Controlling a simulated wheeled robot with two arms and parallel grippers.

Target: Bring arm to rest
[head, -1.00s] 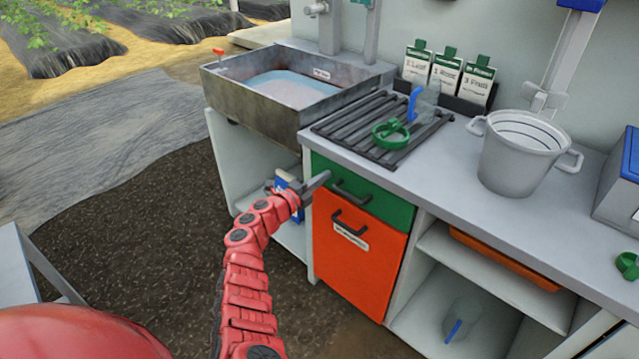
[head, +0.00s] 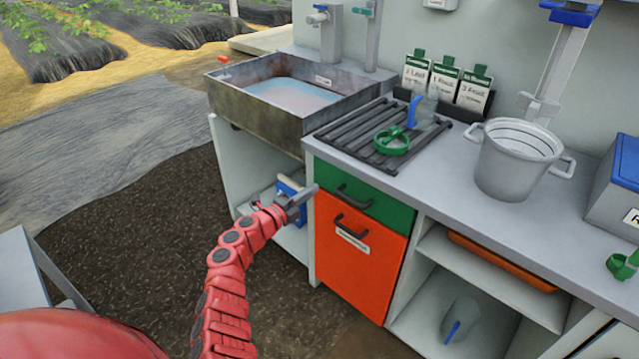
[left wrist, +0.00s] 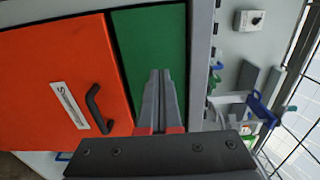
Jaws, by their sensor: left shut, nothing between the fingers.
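My left arm (head: 228,285) is red and reaches up from the bottom of the head view. My left gripper (head: 304,196) is shut and empty, in front of the cabinet near the left edge of the green drawer (head: 362,193). In the left wrist view the closed fingers (left wrist: 160,92) point toward the green drawer front. I cannot tell whether they touch it. The drawer and the orange door (head: 352,255) below it look shut, each with a dark handle. My right gripper does not show.
The counter holds a metal sink (head: 255,118) with liquid, a black rack (head: 340,133) with a green ring (head: 391,141), a grey bucket (head: 517,165) and a blue-lidded box (head: 618,195). An open shelf (head: 480,262) is at right. A grey table (head: 25,285) stands at left. Dark floor between is clear.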

